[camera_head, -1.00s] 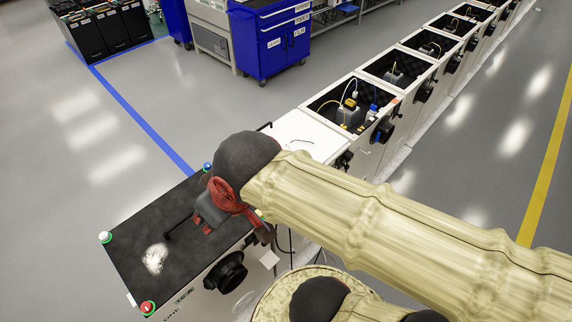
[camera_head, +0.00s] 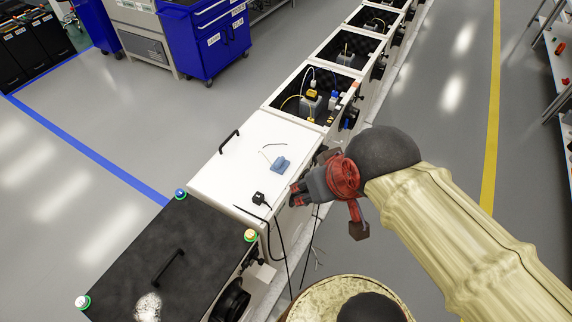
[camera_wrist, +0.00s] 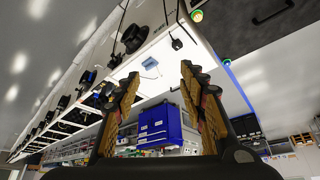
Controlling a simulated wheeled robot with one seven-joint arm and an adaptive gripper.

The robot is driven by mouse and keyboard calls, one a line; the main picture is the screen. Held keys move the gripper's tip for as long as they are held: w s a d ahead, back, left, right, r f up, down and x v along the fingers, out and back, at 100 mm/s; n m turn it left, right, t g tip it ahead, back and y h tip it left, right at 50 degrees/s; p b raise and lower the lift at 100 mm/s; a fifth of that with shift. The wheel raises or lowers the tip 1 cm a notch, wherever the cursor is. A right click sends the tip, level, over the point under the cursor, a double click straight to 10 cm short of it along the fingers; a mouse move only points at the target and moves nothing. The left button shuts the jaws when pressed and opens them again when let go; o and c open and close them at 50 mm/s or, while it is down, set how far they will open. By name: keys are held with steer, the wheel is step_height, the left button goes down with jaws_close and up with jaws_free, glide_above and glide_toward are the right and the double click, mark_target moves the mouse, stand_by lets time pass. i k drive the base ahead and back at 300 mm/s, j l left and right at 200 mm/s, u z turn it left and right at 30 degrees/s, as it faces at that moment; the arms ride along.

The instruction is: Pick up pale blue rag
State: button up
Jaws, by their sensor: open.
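The pale blue rag (camera_head: 281,164) lies in a small folded heap on the white cabinet top (camera_head: 225,178). It also shows in the wrist view (camera_wrist: 150,63), between and beyond the fingers. My gripper (camera_head: 296,193) is to the right of and nearer than the rag in the head view, by the cabinet's right edge, apart from the rag. In the wrist view my gripper (camera_wrist: 158,80) has its two fingers spread wide with nothing between them.
A black plug with a cable (camera_head: 260,198) lies on the white top near the rag. A black handle (camera_head: 229,141) stands at its left edge. A black-topped cabinet (camera_head: 130,250) with coloured buttons is nearer. Open cabinets with equipment (camera_head: 312,100) lie beyond. The blue tool cabinet (camera_head: 222,40) stands apart across clear floor.

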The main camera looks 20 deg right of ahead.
mark_target(280, 166)
steer(key=z, duration=0.15)
steer(key=i+l+z, duration=0.15)
steer(key=i+l, duration=0.6)
